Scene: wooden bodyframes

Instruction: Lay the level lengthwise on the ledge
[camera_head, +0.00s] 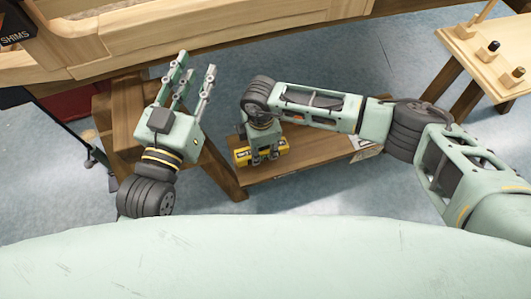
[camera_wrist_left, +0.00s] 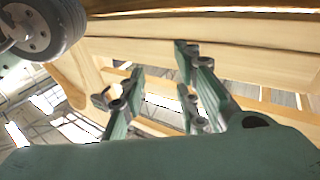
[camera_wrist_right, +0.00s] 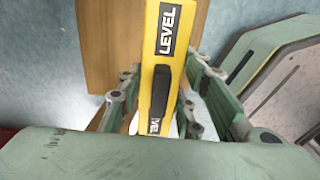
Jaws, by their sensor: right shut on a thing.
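The yellow level (camera_head: 244,156) is low in the middle of the head view, at the left end of a low wooden shelf board. It has black "LEVEL" labels and a dark middle part. My right gripper (camera_head: 267,155) is shut on it from above. In the right wrist view the level (camera_wrist_right: 167,65) runs up the picture between the fingers of my right gripper (camera_wrist_right: 160,100). I cannot tell whether it touches the board below. My left gripper (camera_head: 190,85) is raised, with fingers spread and empty. The left wrist view shows its fingers (camera_wrist_left: 160,95) apart in front of pale wood.
A large pale wooden frame (camera_head: 130,40) spans the top left. The low shelf board (camera_head: 310,160) extends right of the level, with a paper label (camera_head: 364,148). A pegged wooden table (camera_head: 490,55) stands at the upper right. A dark box marked SHIMS (camera_head: 15,30) sits at the top left.

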